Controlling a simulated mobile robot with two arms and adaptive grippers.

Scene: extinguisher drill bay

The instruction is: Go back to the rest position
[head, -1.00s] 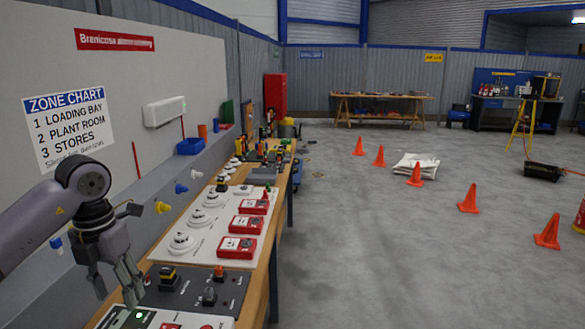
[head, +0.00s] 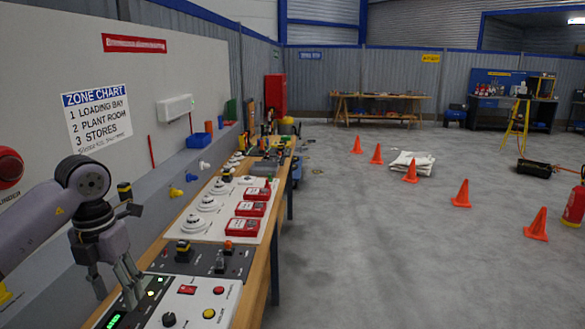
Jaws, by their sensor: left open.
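My left gripper (head: 116,286) hangs from the grey arm at the lower left of the head view, fingers pointing down. It is open, and no object shows between its fingers. It appears over or beside the left part of the control panel (head: 190,300) at the near end of the bench; the height gap cannot be told. My right gripper is not in view.
The wooden bench (head: 262,262) runs along the left wall with red call points (head: 242,227) and white detectors (head: 196,224). A zone chart (head: 97,115) hangs above.

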